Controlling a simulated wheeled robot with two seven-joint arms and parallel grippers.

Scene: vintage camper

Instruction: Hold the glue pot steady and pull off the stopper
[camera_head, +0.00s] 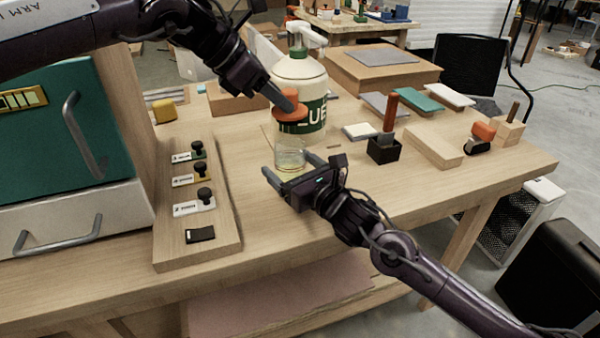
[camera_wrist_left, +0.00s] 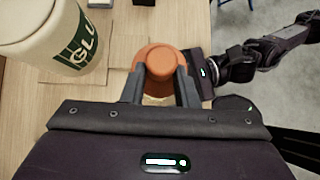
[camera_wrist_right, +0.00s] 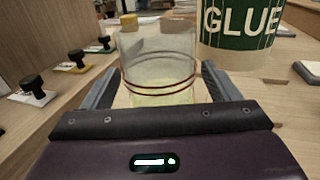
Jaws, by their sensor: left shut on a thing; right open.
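My left gripper (camera_head: 291,106) is shut on the orange stopper (camera_head: 289,122), directly above the clear glass glue pot (camera_head: 290,152). In the left wrist view the stopper (camera_wrist_left: 158,62) sits between the fingertips and hides most of the pot. The pot stands upright on the workbench. In the right wrist view the pot (camera_wrist_right: 158,72) shows two dark red rings and pale yellowish contents, with no stopper visible at its top edge. The stopper looks raised off it. My right gripper (camera_head: 288,164) is open, its fingers on either side of the pot with visible gaps.
A large white GLUE bottle (camera_head: 298,78) stands close behind the pot. A dark holder (camera_head: 383,150) with an orange-handled tool stands at right. The bench front (camera_head: 275,235) is clear.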

